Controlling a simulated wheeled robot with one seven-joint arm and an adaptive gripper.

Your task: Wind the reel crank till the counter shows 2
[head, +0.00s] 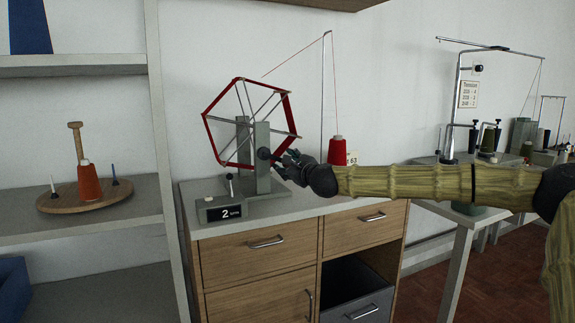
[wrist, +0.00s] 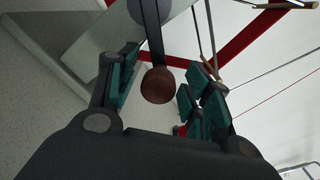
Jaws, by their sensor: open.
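The reel (head: 249,119) is a hexagonal frame with red sides and metal spokes on a grey-green stand (head: 256,178) on the cabinet top. The counter (head: 221,212) at its foot is a dark display reading 2. In the wrist view, the crank's round brown knob (wrist: 158,85) hangs at the end of a dark crank arm (wrist: 152,30). My gripper (head: 279,156) is at the reel's hub side in the head view. In the wrist view, my gripper (wrist: 157,88) has its teal-padded fingers apart, one on each side of the knob, with gaps visible.
A red cone of thread (head: 335,150) stands behind my arm, with a thin thread guide post (head: 324,95) near it. A small lever (head: 229,184) rises from the counter box. A shelf (head: 80,222) is at left; the cabinet's front top is clear.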

